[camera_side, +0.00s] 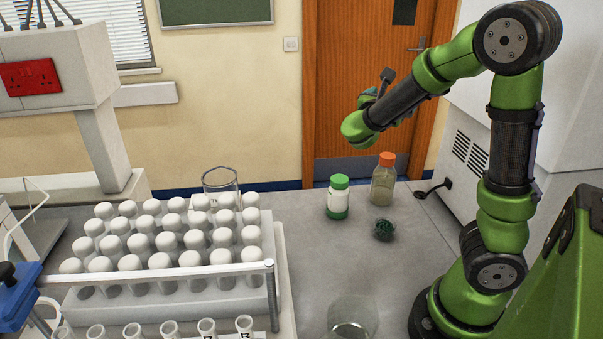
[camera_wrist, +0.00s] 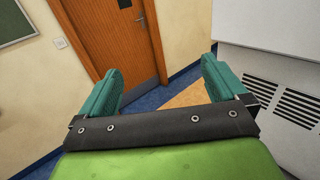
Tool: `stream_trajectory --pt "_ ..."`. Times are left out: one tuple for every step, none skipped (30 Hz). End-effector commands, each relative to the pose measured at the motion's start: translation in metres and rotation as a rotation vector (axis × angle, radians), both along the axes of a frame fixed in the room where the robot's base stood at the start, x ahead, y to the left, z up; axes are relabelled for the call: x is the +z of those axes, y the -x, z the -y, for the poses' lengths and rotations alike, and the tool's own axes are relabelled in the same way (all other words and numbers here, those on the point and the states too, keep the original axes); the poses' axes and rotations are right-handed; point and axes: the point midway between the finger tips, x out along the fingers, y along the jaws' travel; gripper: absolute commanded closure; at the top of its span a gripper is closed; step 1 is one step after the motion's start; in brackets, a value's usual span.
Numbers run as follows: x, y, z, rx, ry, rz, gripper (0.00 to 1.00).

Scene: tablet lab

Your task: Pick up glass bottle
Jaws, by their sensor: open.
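A clear glass bottle with an orange cap (camera_side: 383,182) stands upright at the back of the grey bench in the side view. A bottle with a green cap and white label (camera_side: 338,200) stands upright to its left. My gripper is above the bench, higher than both bottles; in the side view its fingers are mostly hidden behind my arm. In the wrist view my gripper (camera_wrist: 160,85) shows two teal fingers spread wide apart with nothing between them. The wrist view shows the door and floor, and no bottle.
A rack of several white-capped tubes (camera_side: 170,285) fills the left of the bench. A glass beaker (camera_side: 221,183) stands behind it, another (camera_side: 352,318) at the front. A small dark green object (camera_side: 384,230) lies near the orange-capped bottle. Bare bench (camera_side: 310,245) lies between.

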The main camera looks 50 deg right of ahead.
Motion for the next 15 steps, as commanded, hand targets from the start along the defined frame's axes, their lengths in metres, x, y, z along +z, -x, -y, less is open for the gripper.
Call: stream_trajectory --pt "-0.023 0.003 0.000 -0.007 -0.005 -0.018 0.01" --pt "-0.032 0.003 0.001 -0.008 -0.006 -0.017 0.01" --pt "-0.044 0.003 0.000 -0.008 -0.006 -0.016 0.01" --pt "-0.054 0.004 0.001 -0.009 -0.007 -0.016 0.01" --pt "-0.063 0.004 0.001 -0.009 -0.008 -0.015 0.01" --pt "-0.076 0.003 0.001 -0.009 -0.009 -0.013 0.01" --pt "-0.086 0.004 0.001 -0.009 -0.010 -0.012 0.01" --pt "-0.096 0.004 0.001 -0.009 -0.010 -0.012 0.01" --pt "-0.110 0.004 0.001 -0.009 -0.011 -0.011 0.01" --pt "-0.119 0.005 0.001 -0.009 -0.012 -0.009 0.01" --pt "-0.128 0.004 0.001 -0.009 -0.011 -0.009 0.01" --pt "-0.139 0.004 0.001 -0.008 -0.012 -0.007 0.01" --pt "-0.146 0.004 0.001 -0.008 -0.013 -0.005 0.01" --pt "-0.152 0.004 0.001 -0.008 -0.013 -0.003 0.01" --pt "-0.159 0.003 0.001 -0.007 -0.013 -0.001 0.01"
